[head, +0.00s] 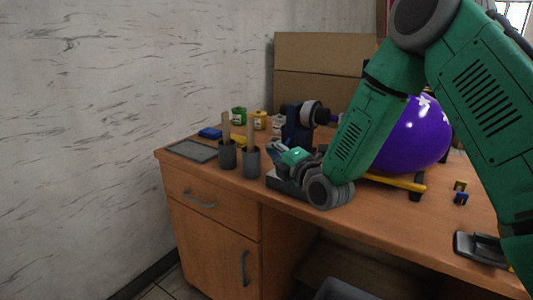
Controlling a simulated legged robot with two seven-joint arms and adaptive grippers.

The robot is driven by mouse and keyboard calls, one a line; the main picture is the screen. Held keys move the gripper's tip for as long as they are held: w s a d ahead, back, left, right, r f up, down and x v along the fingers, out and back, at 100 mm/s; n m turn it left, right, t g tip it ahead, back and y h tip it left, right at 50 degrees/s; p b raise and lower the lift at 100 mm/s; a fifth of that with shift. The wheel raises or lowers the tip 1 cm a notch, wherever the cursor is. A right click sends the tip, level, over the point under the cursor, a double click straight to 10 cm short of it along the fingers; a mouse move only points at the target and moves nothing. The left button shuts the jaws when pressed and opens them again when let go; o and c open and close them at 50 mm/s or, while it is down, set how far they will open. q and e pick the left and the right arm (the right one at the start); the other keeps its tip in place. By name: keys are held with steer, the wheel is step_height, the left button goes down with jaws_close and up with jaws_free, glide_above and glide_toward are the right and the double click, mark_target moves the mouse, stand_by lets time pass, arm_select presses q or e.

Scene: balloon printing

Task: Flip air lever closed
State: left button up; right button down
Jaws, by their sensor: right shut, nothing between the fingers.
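A dark blue device (294,125) with a round grey part on top stands on the desk. A purple balloon (425,140) sits to its right, partly hidden behind my right arm. My right gripper (279,150) is shut and empty, low over the desk in front of the blue device. A dark grey block (284,183) lies below the gripper. I cannot make out the air lever; the gripper and forearm hide part of the device. My left gripper is not in view.
Two grey cups (251,163) with upright sticks stand left of the gripper. A grey tray (191,150), a blue block (210,133) and small green and yellow pots are farther left and back. A cardboard box (318,65) stands behind.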

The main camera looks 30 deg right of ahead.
steer(key=d+m+p, duration=0.1)
steer(key=w+d+r+m+g+p, duration=0.1)
steer(key=p, duration=0.1)
steer(key=d+r+m+p, duration=0.1)
steer(key=m, duration=0.1)
steer(key=shift+w+d+r+g+p, duration=0.1)
steer(key=shift+w+d+g+p, duration=0.15)
steer(key=shift+d+g+p, duration=0.15)
steer(key=d+m+p, duration=0.1)
steer(key=w+d+m+g+y, duration=0.1)
steer(key=d, duration=0.1)
steer(key=shift+w+d+p, duration=0.15)
steer(key=shift+w+p, duration=0.05)
steer(key=shift+p, duration=0.15)
steer(key=shift+w, duration=0.1)
